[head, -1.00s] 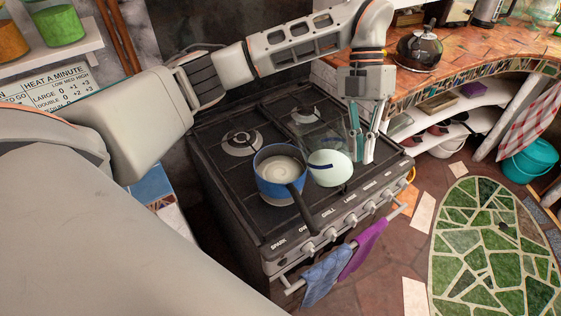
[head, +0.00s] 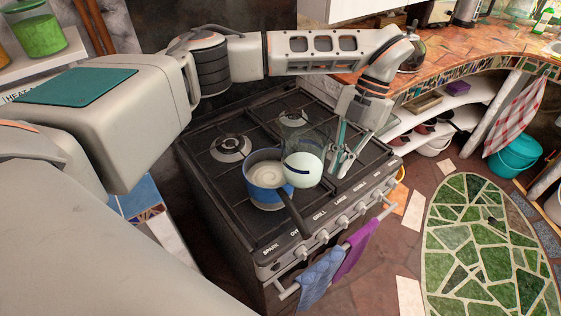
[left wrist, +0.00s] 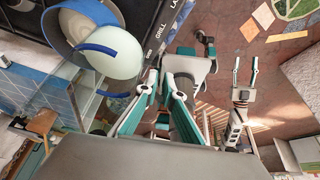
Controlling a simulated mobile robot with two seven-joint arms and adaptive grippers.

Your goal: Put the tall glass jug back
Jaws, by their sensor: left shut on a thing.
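The tall glass jug (head: 303,168) is clear, with pale, milky contents and a dark blue band. It leans over the right side of the blue pot (head: 268,192) on the stove; I cannot tell whether they touch. My left gripper (head: 338,160) is shut on the jug from the right; the exact grip is hard to see. The jug (left wrist: 112,60) also shows at the upper left of the left wrist view, beside my left gripper (left wrist: 162,85). My right gripper (left wrist: 244,75) shows only in that view, its fingers apart and empty.
The pot's dark handle points toward the front of the stove (head: 230,185). Several knobs and two hanging towels (head: 340,260) line its front. The tiled counter (head: 460,60) curves away behind right, with a kettle (head: 412,52). The rear burners are free.

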